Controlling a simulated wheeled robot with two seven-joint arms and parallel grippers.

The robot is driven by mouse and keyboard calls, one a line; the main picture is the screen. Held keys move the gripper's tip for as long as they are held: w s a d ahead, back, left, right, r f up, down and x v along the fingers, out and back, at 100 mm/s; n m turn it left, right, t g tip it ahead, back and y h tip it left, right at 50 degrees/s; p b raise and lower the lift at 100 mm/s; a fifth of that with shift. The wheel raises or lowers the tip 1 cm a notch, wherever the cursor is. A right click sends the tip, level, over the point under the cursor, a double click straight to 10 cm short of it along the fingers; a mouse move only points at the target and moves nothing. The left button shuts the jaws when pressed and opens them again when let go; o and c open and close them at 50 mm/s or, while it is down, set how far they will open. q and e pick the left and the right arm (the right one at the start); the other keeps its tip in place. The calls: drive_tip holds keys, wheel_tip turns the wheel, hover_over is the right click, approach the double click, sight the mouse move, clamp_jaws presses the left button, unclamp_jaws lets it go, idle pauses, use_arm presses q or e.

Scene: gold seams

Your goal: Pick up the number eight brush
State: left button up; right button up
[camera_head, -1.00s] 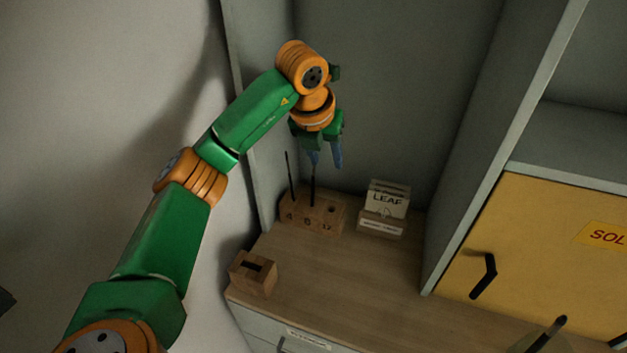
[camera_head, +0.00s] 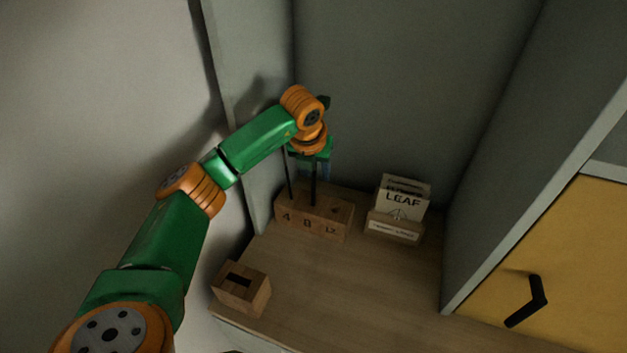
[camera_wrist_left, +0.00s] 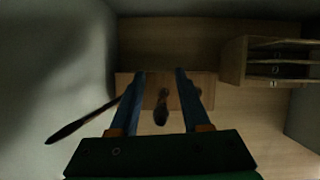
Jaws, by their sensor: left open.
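A wooden block (camera_head: 325,231) marked 4, 8 and 12 stands at the back left of the counter. The number eight brush (camera_head: 313,188), a dark thin handle, stands upright in the middle slot. Another dark brush (camera_head: 289,176) stands in the slot marked 4. The slot marked 12 shows no brush. My left gripper (camera_head: 314,172) is open, pointing down over the block around the upper part of the middle brush. In the left wrist view the middle brush (camera_wrist_left: 161,108) shows between the blue fingers, apart from both; the other brush (camera_wrist_left: 84,122) lies outside them. My right gripper is not in view.
A holder with cards marked LEAF (camera_head: 397,222) stands right of the block. A small slotted wooden box (camera_head: 241,289) sits near the counter's front left. Walls close in behind and at left; a yellow door (camera_head: 570,270) is at right. The middle counter is clear.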

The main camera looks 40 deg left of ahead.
use_arm(q)
drive_tip(key=shift+s+d, duration=0.1)
drive_tip(key=shift+d, duration=0.05)
drive_tip(key=shift+c, duration=0.9)
drive_tip(key=shift+r, duration=0.1)
clamp_jaws()
